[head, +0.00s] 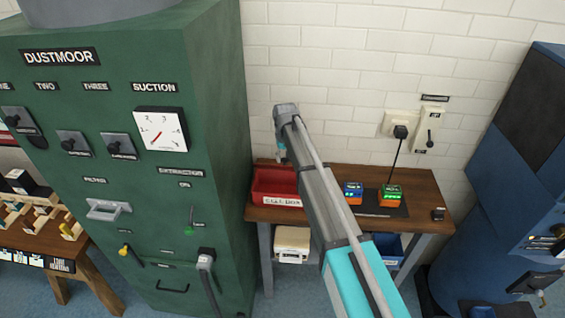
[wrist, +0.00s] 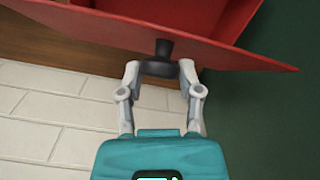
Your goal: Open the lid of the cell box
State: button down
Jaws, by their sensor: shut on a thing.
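The red cell box (head: 262,196), with a white label on its front, stands at the left end of the wooden bench in the head view. In the wrist view its red lid (wrist: 90,28) is tilted, and red box walls (wrist: 180,15) show beyond the lid's edge. A dark knob (wrist: 164,47) sticks out of the lid. My gripper (wrist: 158,69) is shut on this knob, with a finger on each side. In the head view my gripper is small above the back of the box, and its fingertips are hard to make out.
A green cabinet (head: 215,130) stands close to the left of the box. The white brick wall (head: 330,70) is right behind the bench (head: 425,187).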

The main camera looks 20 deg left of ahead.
jog(key=w, duration=0.4)
jog(key=w+a, duration=0.1)
jog(key=shift+w+r, duration=0.25)
jog(key=shift+w, duration=0.15)
jog(key=shift+s+d, duration=0.1)
jog(key=shift+s, duration=0.05)
dwell(0.8)
jog(key=c, duration=0.9)
grip_release()
jog(key=shift+d, duration=0.1)
jog(key=shift+o, duration=0.9)
jog(key=shift+w+d, duration=0.15)
jog(key=shift+w, duration=0.1)
jog(key=o, duration=0.4)
jog(key=shift+a, duration=0.3)
